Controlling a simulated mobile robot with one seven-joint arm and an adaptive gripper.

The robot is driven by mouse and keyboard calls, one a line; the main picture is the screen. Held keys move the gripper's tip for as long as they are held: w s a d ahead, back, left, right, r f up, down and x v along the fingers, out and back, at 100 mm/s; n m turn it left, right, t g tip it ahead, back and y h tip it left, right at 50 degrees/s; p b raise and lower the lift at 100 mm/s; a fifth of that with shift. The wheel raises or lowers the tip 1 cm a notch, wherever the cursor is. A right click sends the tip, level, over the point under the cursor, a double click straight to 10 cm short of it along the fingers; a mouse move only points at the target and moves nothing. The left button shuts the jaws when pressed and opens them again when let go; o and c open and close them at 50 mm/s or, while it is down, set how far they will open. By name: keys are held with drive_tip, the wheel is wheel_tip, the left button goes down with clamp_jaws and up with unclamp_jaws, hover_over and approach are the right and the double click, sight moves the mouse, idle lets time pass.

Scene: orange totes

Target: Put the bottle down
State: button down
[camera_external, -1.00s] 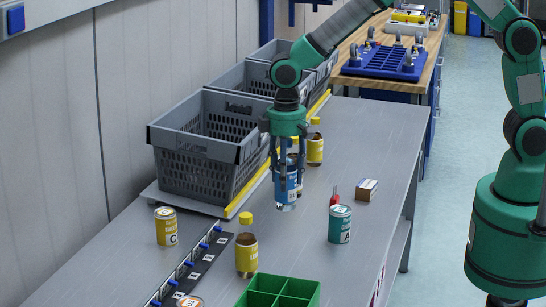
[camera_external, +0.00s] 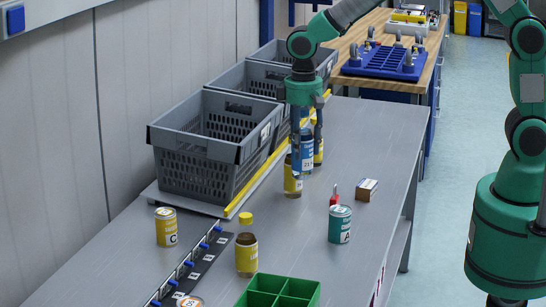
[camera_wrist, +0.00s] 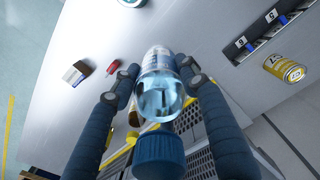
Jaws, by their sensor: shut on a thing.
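My gripper (camera_external: 305,138) points down over the grey table, shut on a clear bottle with a blue label (camera_external: 307,158). In the wrist view, my gripper (camera_wrist: 158,72) has one finger on each side of the bottle (camera_wrist: 160,95), and its blue cap (camera_wrist: 158,150) faces the camera. The bottle looks upright. I cannot tell whether its base touches the table. A yellow-labelled brown bottle (camera_external: 292,180) stands close at its left front, and another (camera_external: 318,155) is partly hidden behind it.
Grey crates (camera_external: 195,170) line the wall side behind a yellow strip. A teal can (camera_external: 340,225), red item (camera_external: 334,196) and small box (camera_external: 367,190) stand to the right. Another brown bottle (camera_external: 246,252), a yellow can (camera_external: 166,227) and a green divided tray (camera_external: 257,299) are nearer.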

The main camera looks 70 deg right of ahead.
drive_tip(key=s+d+m, duration=0.2)
drive_tip(key=s+d, duration=0.1)
drive_tip(key=d, duration=0.3)
drive_tip(key=s+d+m, duration=0.2)
drive_tip(key=s+d, duration=0.1)
drive_tip(key=d, duration=0.3)
drive_tip(key=s+d+m, duration=1.1)
drive_tip(key=s+d, duration=0.9)
drive_tip(key=s, duration=0.4)
wheel_tip(320, 180, down, 10)
drive_tip(key=shift+w+a, duration=0.25)
drive_tip(key=shift+w, duration=0.05)
drive_tip(key=shift+f, duration=0.1)
drive_tip(key=w+d, duration=0.4)
drive_tip(key=w, duration=0.2)
drive_tip(key=w+d+f+b, duration=0.1)
drive_tip(key=w+d, duration=0.3)
drive_tip(key=w, duration=0.3)
drive_tip(key=shift+w+d+f, duration=0.2)
drive_tip(key=shift+d+f, duration=0.05)
drive_tip(key=shift+d, duration=0.15)
drive_tip(key=shift+f, duration=0.1)
drive_tip(key=shift+f+b, duration=0.55)
drive_tip(key=shift+f, duration=1.1)
